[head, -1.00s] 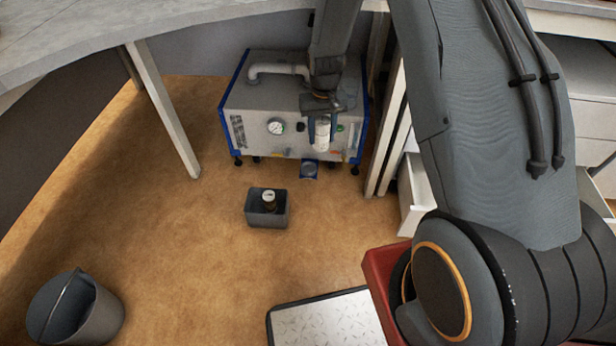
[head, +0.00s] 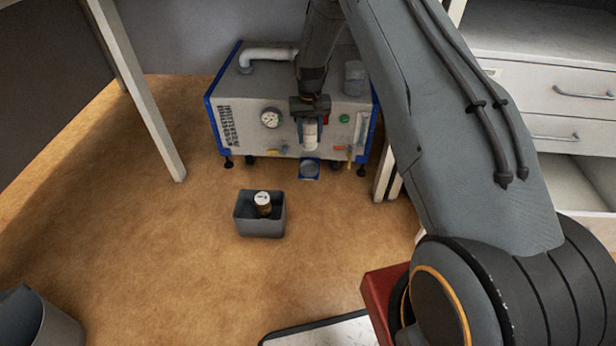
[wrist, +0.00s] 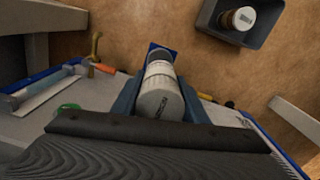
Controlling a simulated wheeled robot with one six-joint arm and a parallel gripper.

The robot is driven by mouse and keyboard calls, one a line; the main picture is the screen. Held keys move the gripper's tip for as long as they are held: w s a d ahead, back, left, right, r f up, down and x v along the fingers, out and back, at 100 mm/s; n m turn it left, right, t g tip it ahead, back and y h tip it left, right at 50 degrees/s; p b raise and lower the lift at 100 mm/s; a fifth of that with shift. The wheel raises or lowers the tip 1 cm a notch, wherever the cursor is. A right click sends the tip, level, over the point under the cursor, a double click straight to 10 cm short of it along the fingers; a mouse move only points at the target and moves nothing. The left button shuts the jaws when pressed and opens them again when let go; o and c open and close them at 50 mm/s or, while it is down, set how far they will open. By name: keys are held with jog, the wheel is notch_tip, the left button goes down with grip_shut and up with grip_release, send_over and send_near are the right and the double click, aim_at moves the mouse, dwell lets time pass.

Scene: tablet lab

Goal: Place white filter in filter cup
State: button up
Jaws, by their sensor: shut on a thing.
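The white filter (head: 310,133) is a short white cylinder, held upright in my gripper (head: 310,140) in front of the machine. In the wrist view the filter (wrist: 158,98) sits between both blue-grey fingers of my gripper (wrist: 161,104), which are shut on it. The filter cup (head: 310,170) appears as a round grey cup on a blue square base, low at the machine's front. In the head view it is just below the filter, apart from it. In the wrist view only part of the blue base (wrist: 155,48) shows beyond the filter; the cup is mostly hidden.
The grey machine (head: 235,115) has blue edges, a gauge, a pipe and knobs. A grey bin (head: 262,225) with a white-topped brown container (head: 263,204) stands on the floor in front. A table leg (head: 150,120) is at left, drawers (head: 560,92) at right.

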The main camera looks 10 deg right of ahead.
jog(key=shift+w+f+b, duration=0.35)
jog(key=shift+w+f, duration=0.15)
jog(key=shift+f, duration=0.6)
notch_tip(320, 180, down, 9)
jog(key=b, duration=0.3)
jog(key=shift+b, duration=0.35)
jog(key=shift+f+b, duration=0.3)
jog(key=shift+f, duration=0.35)
jog(key=o, duration=1.1)
notch_tip(320, 180, up, 13)
jog(key=p, duration=0.5)
jog(key=shift+r, duration=0.1)
